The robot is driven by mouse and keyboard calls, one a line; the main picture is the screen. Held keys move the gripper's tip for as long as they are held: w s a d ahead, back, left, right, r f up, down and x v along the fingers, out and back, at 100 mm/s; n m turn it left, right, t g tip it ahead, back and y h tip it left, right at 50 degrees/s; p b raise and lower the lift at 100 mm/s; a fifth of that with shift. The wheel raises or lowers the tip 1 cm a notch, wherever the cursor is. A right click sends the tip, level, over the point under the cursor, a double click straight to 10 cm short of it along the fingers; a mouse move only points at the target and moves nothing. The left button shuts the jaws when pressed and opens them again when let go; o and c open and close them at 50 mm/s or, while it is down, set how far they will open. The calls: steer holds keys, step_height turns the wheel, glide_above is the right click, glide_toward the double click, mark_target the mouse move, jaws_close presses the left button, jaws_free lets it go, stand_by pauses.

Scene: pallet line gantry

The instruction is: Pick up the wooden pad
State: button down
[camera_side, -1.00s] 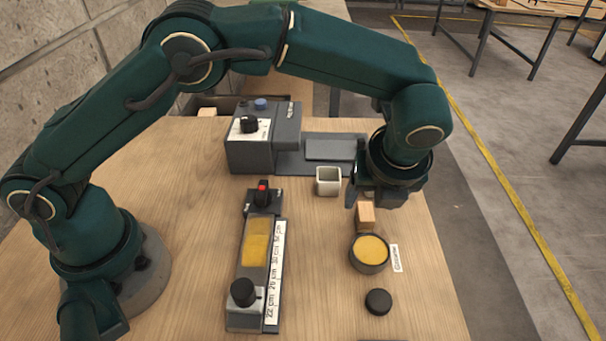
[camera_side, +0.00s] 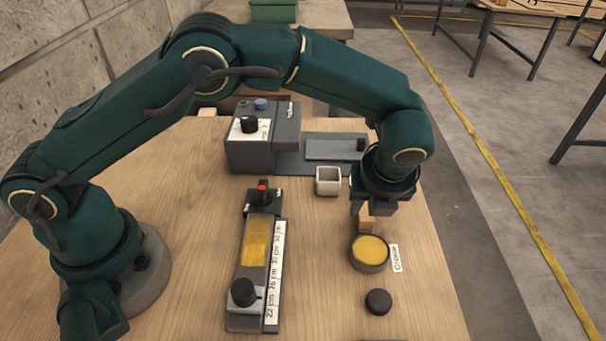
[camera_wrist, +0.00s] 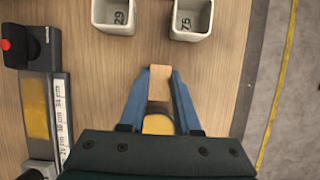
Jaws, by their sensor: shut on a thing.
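The wooden pad (camera_side: 367,224) is a small light-brown block standing on the table behind the round yellow-filled tin. My gripper (camera_side: 369,210) is right above it, pointing down, with its fingers around the pad's upper part. In the wrist view the pad (camera_wrist: 160,80) sits between the tips of my two blue fingers, which are shut on it. The pad's lower end appears to be at table level; I cannot tell if it is lifted.
The round tin (camera_side: 370,253) stands close in front of the pad. A black knob (camera_side: 378,301) lies nearer the front. Two white cups (camera_wrist: 114,14) (camera_wrist: 190,18) stand beyond. A ruler device (camera_side: 257,270) and a grey machine (camera_side: 262,140) are to the left.

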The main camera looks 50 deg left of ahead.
mark_target(363, 208)
steer(key=shift+r, duration=0.1)
steer(key=shift+r, duration=0.65)
steer(key=r, duration=0.3)
steer(key=shift+a, duration=0.35)
steer(key=a+r, duration=0.6)
steer(key=a, duration=0.5)
steer(key=shift+s+r, duration=0.25)
steer(key=shift+s, duration=0.1)
